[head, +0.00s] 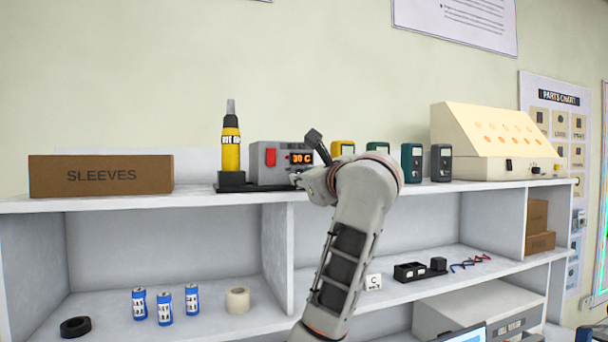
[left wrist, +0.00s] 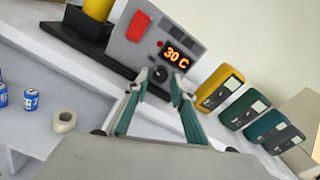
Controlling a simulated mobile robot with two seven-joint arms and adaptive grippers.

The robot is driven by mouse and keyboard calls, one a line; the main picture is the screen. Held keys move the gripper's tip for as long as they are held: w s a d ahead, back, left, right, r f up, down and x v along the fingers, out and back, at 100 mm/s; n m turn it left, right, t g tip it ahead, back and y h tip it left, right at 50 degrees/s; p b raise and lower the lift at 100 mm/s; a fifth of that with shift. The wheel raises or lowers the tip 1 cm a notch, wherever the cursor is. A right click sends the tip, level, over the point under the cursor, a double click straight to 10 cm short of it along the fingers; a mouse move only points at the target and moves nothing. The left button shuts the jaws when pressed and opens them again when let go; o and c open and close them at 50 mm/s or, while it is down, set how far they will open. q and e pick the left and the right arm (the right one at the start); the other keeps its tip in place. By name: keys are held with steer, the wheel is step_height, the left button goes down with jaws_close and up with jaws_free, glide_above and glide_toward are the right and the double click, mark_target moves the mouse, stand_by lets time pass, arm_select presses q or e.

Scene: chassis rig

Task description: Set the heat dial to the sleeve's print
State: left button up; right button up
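The grey heat station (head: 262,178) stands on the top shelf with a lit display (head: 301,158) reading 30 C and a red switch (head: 270,157). In the left wrist view the display (left wrist: 176,56) also reads 30 C. Below it is the dark round heat dial (left wrist: 158,75). My left gripper (left wrist: 159,88) is open, its fingertips apart just in front of the dial; contact is unclear. In the head view my left gripper (head: 300,180) hides the dial. A brown box (head: 101,175) is marked SLEEVES. I see no readable sleeve print. My right gripper is not in view.
A yellow hot-air tool (head: 231,150) stands left of the station. Several meters, one of them green (head: 411,161), stand close on its right, near a cream sloped console (head: 490,140). Blue cans (head: 165,308) and a tape roll (head: 238,300) are on the shelf below.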

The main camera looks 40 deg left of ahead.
arm_select(q)
steer(key=shift+w+a, duration=0.2)
steer(key=shift+a, duration=0.25)
jaws_close()
